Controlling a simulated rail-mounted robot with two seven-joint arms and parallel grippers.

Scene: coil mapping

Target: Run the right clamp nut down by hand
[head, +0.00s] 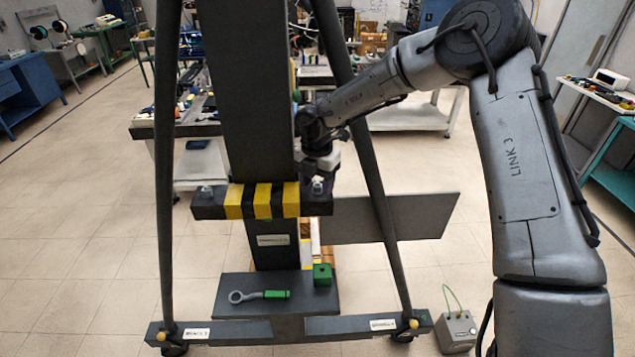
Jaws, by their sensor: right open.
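A dark clamp bar (213,208) with yellow and black stripes crosses the upright dark column (257,100) in the middle of the head view. The right clamp nut (317,187) is a small light metal piece on top of the bar's right end. The left clamp nut (207,191) sits on the bar's left end. My right gripper (318,178) points down over the right nut. It is open, with its fingertips close above or around the nut; contact cannot be told at this size. My left gripper is not in view.
A ring-ended tool with a green handle (275,294) and a green block (322,270) lie on the dark base plate (235,308). Slanted dark legs (165,200) flank the column. A grey panel (420,215) stands behind on the right. A grey box (455,333) is on the floor.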

